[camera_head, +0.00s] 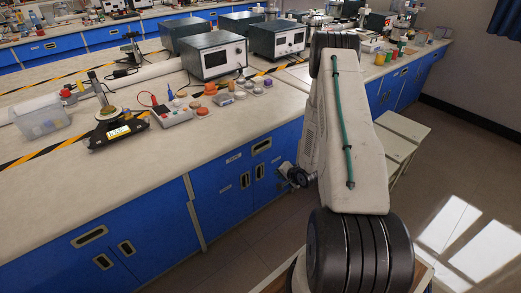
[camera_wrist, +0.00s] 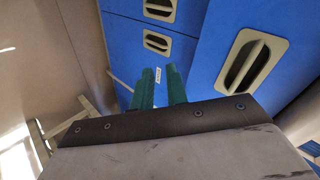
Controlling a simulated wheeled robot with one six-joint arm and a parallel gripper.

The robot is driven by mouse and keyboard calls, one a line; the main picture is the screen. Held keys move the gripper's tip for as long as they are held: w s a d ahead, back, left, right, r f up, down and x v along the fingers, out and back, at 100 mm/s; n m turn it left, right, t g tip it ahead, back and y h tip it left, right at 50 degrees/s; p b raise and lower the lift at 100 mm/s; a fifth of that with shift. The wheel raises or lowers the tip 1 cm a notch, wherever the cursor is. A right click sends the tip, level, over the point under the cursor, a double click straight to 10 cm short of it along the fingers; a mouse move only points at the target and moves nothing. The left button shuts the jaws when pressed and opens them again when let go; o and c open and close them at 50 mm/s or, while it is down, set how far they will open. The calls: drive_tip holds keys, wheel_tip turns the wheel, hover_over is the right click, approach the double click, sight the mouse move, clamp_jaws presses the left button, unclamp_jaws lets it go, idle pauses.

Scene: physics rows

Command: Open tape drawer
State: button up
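The bench front has blue drawers and doors with pale recessed handles. In the wrist view, a drawer handle (camera_wrist: 157,43) lies just beyond my gripper (camera_wrist: 159,71), and another handle (camera_wrist: 160,8) is at the top edge. A larger, nearer handle (camera_wrist: 250,60) is at right. A small white label (camera_wrist: 158,75) shows between the fingertips; its text is too small to read, so I cannot tell which drawer is the tape drawer. My gripper's two green fingers are apart with a narrow gap, empty. The visible fronts look shut. In the head view my arm hides the gripper.
Stools (camera_head: 400,130) stand right of my arm. Open floor (camera_head: 470,165) lies to the right.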

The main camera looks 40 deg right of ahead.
sight(260, 149)
drive_tip(key=w+r+m+t, duration=0.3)
drive_tip(key=w+r+t, duration=0.25)
drive_tip(key=r, duration=0.25)
drive_tip(key=shift+y, duration=0.3)
drive_tip(key=x, duration=0.7)
drive_tip(key=shift+w+a, duration=0.2)
drive_tip(key=shift+w, duration=0.1)
clamp_jaws()
